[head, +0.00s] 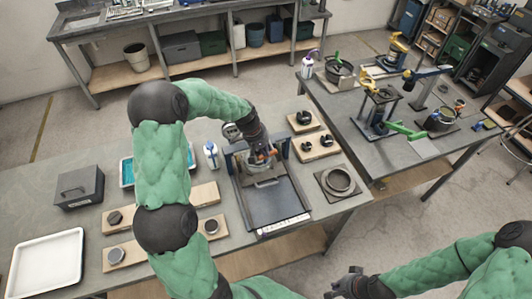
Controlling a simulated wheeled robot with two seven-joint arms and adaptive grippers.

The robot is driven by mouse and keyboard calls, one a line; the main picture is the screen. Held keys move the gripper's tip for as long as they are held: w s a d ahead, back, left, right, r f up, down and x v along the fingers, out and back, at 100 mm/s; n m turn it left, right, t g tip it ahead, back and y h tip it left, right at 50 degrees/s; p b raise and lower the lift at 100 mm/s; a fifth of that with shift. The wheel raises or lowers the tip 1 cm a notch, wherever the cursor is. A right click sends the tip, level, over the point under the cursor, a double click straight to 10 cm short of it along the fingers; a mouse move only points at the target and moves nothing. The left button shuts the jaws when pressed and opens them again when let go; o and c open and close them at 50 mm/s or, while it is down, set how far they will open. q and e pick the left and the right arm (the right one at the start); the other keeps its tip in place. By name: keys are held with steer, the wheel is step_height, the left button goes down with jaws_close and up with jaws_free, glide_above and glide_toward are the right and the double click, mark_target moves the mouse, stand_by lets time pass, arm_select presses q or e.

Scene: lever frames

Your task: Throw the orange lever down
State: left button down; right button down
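A dark frame fixture (287,207) with a grey base plate stands on the near workbench. Small orange parts (251,158), probably the orange lever, show at its upper part, largely hidden by my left gripper. My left gripper (261,158) reaches down over the fixture's top from the upper left, at or very close to the orange parts. Its fingers are too small and covered to tell whether they are closed on anything. My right gripper (338,283) is low in the picture, off the bench's front edge, empty, with its fingers apart.
Wooden blocks with dark fittings (316,146) and a ring on a square plate (338,181) stand right of the fixture. A grey box (79,187), white tray (46,264) and white bottle (211,154) are to the left. A second bench (350,101) with tools adjoins at right.

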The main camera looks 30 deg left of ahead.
mark_target(262, 157)
arm_select(q)
steer(key=shift+s+a+f+t+h+b, duration=0.1)
steer(key=shift+f+t+h+b, duration=0.6)
steer(key=shift+b, duration=2.95)
steer(key=shift+s+a+f+t+h+b, duration=0.15)
steer(key=shift+f+t+h+b, duration=0.55)
steer(key=shift+b, duration=3)
steer(key=shift+s+a+f+t+h+b, duration=0.2)
steer(key=shift+t+h+b, duration=0.9)
steer(key=shift+b, duration=2.55)
steer(key=b, duration=0.1)
steer(key=f+b, duration=0.1)
steer(key=shift+w+d+b, duration=0.15)
steer(key=shift+d+b, duration=0.05)
steer(key=shift+b, duration=0.1)
steer(key=shift+w+d+f+b, duration=0.2)
steer(key=shift+f+b, duration=0.3)
steer(key=shift+b, duration=0.25)
steer(key=shift+w+f, duration=0.15)
